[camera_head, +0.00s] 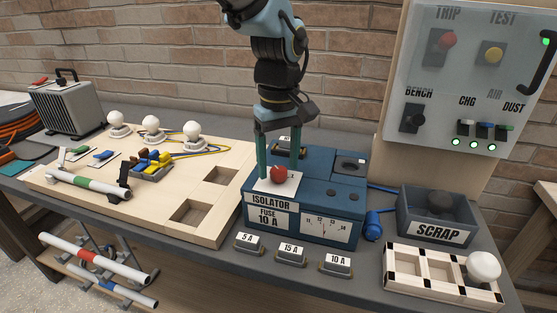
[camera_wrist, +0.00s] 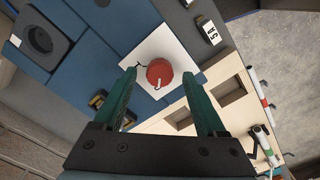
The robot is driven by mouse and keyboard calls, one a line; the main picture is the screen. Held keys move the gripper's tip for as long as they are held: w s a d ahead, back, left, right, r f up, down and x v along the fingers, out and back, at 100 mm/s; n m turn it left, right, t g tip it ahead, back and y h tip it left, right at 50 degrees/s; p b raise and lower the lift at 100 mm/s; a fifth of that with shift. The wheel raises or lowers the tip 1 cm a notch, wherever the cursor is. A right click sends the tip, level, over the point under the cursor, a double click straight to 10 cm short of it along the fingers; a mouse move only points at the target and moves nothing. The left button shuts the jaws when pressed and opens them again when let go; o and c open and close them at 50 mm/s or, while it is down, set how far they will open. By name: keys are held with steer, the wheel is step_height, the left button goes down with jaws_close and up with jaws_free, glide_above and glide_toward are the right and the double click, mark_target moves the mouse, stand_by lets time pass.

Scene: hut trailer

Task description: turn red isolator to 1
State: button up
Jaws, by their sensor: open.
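The red isolator knob (camera_head: 279,174) sits on a white plate (camera_head: 266,184) on top of the blue isolator box (camera_head: 255,222). My gripper (camera_head: 279,178) is above the box and points down, with its green fingers apart. In the head view one finger is on each side of the knob. In the wrist view the knob (camera_wrist: 160,73) lies between and just beyond the open fingertips (camera_wrist: 158,76), with a pale mark on its top. I cannot tell whether the fingers touch it. A curved dark mark shows on the plate; the position marks are not readable.
Fuses labelled 5 A (camera_head: 249,243), 15 A (camera_head: 291,254) and 10 A (camera_head: 336,264) stand in front of the box. A scrap bin (camera_head: 437,232) and a compartment tray (camera_head: 421,282) are to the right. A wooden board (camera_head: 150,210) with bulbs lies left. The control panel (camera_head: 455,85) stands behind right.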

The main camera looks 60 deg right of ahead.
steer(key=shift+f, duration=0.5)
jaws_close()
stand_by(0.3)
